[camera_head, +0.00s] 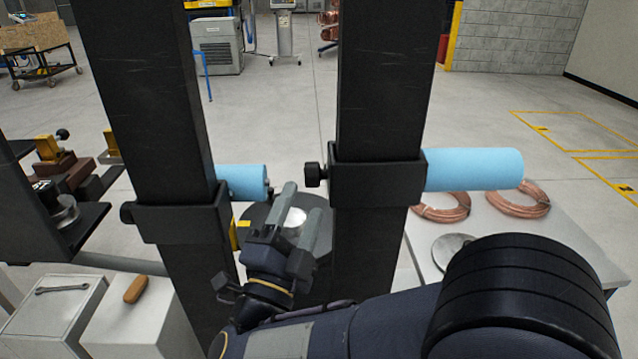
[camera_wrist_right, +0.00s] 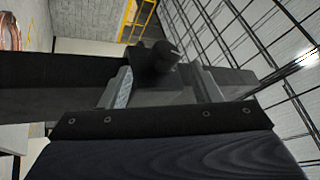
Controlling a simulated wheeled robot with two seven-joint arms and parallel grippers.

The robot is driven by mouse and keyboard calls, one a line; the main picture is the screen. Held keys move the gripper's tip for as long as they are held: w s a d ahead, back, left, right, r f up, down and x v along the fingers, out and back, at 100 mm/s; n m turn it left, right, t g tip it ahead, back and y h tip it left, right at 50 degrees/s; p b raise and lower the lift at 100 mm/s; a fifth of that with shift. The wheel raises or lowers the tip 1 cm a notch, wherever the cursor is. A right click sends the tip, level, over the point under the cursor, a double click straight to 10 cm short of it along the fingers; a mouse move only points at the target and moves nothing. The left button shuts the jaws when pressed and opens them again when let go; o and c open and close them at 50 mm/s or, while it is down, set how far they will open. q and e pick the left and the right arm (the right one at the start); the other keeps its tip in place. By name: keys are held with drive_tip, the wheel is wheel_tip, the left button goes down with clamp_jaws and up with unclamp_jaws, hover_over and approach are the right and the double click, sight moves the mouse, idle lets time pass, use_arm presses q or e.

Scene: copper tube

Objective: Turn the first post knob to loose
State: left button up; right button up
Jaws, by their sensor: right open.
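Two dark upright posts stand before me, a left post (camera_head: 150,90) and a right post (camera_head: 380,80). Each carries a black collar with a blue roller. A black knob (camera_head: 314,174) sticks out on the left side of the right post's collar (camera_head: 375,182). Another knob (camera_head: 127,212) is on the left post's collar (camera_head: 182,217). My right gripper (camera_head: 300,208) is open, between the posts and just below the right post's knob. In the wrist view, a dark knob (camera_wrist_right: 155,62) shows between the fingertips of my right gripper (camera_wrist_right: 163,80); contact cannot be told. My left gripper is not in view.
Blue rollers (camera_head: 472,169) sit beside the posts. A table (camera_head: 560,240) at right holds copper coils (camera_head: 518,199). Grey boxes stand at lower left, with a wrench (camera_head: 62,289) and an orange-brown handle (camera_head: 136,289) on top. Dark fixtures are at left. Open floor lies behind.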

sight(306, 186)
drive_tip(key=m, duration=0.2)
drive_tip(key=m+h, duration=0.1)
drive_tip(key=m, duration=0.2)
drive_tip(key=a+m+h+b, duration=0.1)
drive_tip(key=m, duration=0.2)
drive_tip(key=shift+s+f+t, duration=0.15)
drive_tip(key=shift+f+t, duration=0.15)
drive_tip(key=shift+f, duration=0.05)
drive_tip(key=shift+r, duration=0.2)
drive_tip(key=p+x, duration=0.2)
drive_tip(key=x, duration=0.4)
drive_tip(key=shift+d+r+p, duration=0.1)
drive_tip(key=shift+d+p, duration=0.05)
drive_tip(key=shift+p, duration=0.15)
drive_tip(key=shift+w+d+r, duration=0.2)
drive_tip(key=shift+w+d, duration=0.05)
drive_tip(key=shift+w, duration=0.45)
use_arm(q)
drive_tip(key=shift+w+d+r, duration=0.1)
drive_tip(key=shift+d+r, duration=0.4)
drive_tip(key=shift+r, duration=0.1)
use_arm(e)
drive_tip(key=c, duration=1)
